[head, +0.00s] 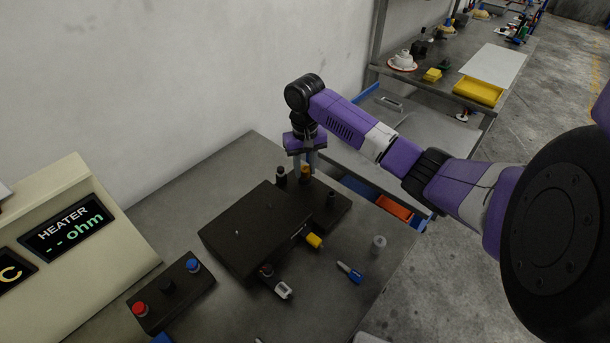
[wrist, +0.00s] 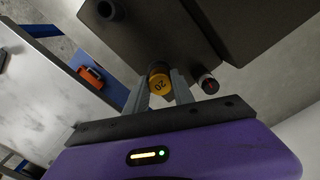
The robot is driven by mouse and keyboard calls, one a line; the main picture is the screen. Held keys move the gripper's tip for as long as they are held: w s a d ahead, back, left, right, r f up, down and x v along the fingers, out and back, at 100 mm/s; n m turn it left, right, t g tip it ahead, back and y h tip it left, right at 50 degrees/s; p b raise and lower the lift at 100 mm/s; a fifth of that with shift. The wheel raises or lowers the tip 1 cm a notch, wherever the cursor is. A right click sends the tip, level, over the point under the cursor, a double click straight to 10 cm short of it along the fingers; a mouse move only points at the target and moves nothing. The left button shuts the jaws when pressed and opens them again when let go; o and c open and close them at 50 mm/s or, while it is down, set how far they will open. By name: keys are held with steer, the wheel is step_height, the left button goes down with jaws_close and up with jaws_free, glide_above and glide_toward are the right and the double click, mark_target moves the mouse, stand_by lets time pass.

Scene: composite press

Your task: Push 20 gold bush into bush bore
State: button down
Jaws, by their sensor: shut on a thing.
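The gold bush (head: 305,176), marked 20, stands upright between the fingers of my gripper (head: 304,164) at the dark holder block (head: 318,212). In the wrist view the same gold bush (wrist: 159,80) is between the fingertips of my gripper (wrist: 160,85), which is shut on it. Its lower end is hidden, so I cannot tell whether it touches the holder block. A thick dark block (head: 255,232) lies beside the holder with small spots on its top. I cannot make out the bush bore for certain.
A button box (head: 170,292) stands front left.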

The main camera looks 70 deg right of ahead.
steer(key=c, duration=1)
jaws_free()
steer(key=shift+r, duration=0.1)
